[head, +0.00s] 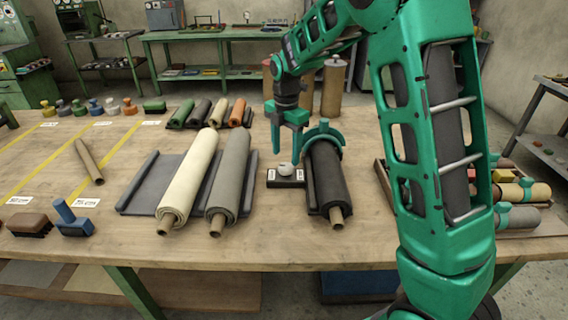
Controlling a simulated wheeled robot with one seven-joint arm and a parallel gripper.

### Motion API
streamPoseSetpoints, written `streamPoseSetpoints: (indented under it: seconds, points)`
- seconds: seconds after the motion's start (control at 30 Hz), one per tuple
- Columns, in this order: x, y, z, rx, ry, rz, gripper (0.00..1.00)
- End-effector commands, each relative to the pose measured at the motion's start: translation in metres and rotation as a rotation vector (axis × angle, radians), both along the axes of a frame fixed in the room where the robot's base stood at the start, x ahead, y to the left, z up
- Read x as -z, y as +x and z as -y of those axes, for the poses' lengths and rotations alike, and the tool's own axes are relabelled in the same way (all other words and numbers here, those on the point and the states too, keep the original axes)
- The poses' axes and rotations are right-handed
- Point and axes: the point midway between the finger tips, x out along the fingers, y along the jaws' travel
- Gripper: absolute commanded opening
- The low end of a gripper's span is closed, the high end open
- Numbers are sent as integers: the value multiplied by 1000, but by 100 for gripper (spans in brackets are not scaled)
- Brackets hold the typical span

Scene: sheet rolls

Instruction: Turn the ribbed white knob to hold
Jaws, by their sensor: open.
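The white knob (285,169) sits on a small dark box (286,182) on the wooden table, just left of the black roll. Small white labels flank the knob on the box; their print is too small to read. The knob's ribs and setting cannot be made out. My gripper (286,154) points down over the knob, its green fingers open. The fingertips look close above or beside the knob, and contact cannot be told. Nothing shows between the fingers.
A black roll (329,185) under a green arched clamp (322,133) lies close to the right. A grey roll (230,178) and a cream roll (188,182) lie left on a grey rack. A wooden tray (385,185) is at right.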

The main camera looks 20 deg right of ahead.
Motion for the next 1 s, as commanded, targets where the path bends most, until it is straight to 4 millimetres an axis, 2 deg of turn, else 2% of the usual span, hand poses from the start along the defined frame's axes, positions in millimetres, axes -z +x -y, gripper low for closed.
streamPoseSetpoints:
  seconds: [0.1,0.3,0.67,0.7,0.87,1.0]
  points:
    - [20,-1,1,1,0,-2,55]
    - [40,0,1,2,0,0,55]
    - [45,0,1,2,0,1,55]
    - [45,0,1,2,0,1,53]
    - [45,0,1,2,0,1,15]
    - [45,0,-2,1,0,3,15]
